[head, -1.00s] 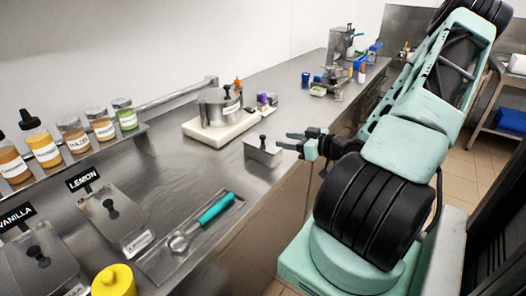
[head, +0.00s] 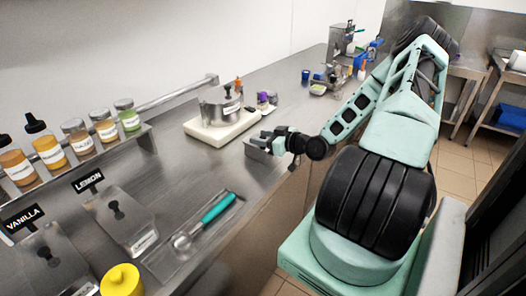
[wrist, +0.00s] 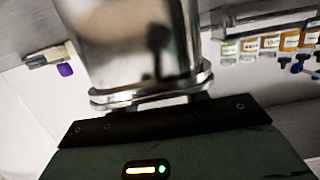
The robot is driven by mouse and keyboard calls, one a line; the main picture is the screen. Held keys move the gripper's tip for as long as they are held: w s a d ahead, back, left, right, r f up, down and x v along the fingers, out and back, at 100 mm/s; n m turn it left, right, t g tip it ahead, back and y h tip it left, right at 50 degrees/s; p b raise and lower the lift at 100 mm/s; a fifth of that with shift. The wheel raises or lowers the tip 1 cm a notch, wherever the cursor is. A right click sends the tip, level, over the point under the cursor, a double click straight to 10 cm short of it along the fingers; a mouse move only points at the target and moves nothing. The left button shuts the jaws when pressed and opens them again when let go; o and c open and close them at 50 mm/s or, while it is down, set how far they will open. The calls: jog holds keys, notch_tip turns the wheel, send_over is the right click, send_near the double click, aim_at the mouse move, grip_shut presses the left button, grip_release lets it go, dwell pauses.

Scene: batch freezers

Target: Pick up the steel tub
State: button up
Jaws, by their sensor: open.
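A round steel pot (head: 214,114) with a black knob on top sits on a white base on the counter. A smaller steel piece (head: 256,153) stands near the counter's front edge, partly hidden by my gripper (head: 260,139). I cannot tell for sure which is the steel tub. The wrist view shows a shiny, rounded steel vessel (wrist: 125,60) close up, its flanged rim right by the gripper's dark body. My gripper is open, over or beside the smaller piece in the head view. The fingertips are hidden in the wrist view, and contact is unclear.
The white base (head: 226,133) is behind my gripper. A purple-topped item (head: 263,97) stands beside it. A teal-handled scoop (head: 217,208), a yellow container (head: 120,281) and labelled lids lie at the left front. Several jars (head: 106,127) line the wall shelf. Bare counter lies between.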

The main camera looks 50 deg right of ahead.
grip_shut()
